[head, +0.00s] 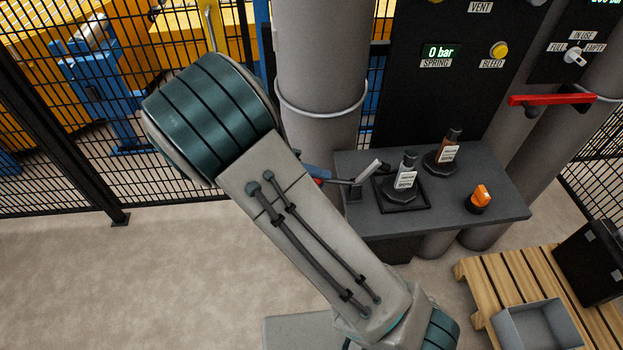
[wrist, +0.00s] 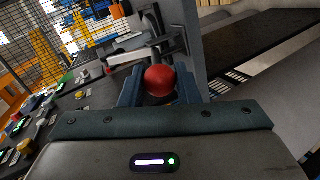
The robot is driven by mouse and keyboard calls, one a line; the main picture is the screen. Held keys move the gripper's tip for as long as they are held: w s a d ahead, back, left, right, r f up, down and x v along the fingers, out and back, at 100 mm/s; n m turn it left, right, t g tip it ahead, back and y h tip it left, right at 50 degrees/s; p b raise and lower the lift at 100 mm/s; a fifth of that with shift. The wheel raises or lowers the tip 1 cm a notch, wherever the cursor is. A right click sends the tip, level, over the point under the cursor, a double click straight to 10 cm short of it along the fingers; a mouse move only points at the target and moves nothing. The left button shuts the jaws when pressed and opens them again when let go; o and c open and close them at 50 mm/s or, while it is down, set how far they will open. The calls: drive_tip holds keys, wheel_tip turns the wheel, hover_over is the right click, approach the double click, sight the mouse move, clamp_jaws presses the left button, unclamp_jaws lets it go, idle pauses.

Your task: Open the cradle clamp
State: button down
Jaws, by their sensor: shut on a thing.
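The clamp's red ball knob (wrist: 159,80) sits between the two blue fingers of my gripper (wrist: 160,88) in the wrist view, and the gripper is shut on it. A dark bracket (wrist: 172,42) and a pale bar (wrist: 127,57) show just beyond the knob. In the head view my arm hides most of the gripper; a blue finger (head: 316,172) and a bit of the red knob (head: 319,182) show at its right edge. A dark lever runs from there to the clamp (head: 356,188) at the left edge of the grey bench. I cannot tell the clamp's exact angle.
Grey cylinders and a black gauge panel (head: 470,85) stand behind. A pallet (head: 490,283) with a grey bin (head: 537,328) is front right.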

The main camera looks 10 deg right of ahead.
drive_tip(key=shift+s+a+f, duration=0.1)
drive_tip(key=shift+a+f, duration=0.05)
drive_tip(key=shift+f, duration=0.4)
drive_tip(key=c, duration=1.1)
unclamp_jaws()
drive_tip(key=shift+r, duration=0.1)
drive_tip(key=b+v, duration=0.2)
drive_tip(key=v, duration=1.2)
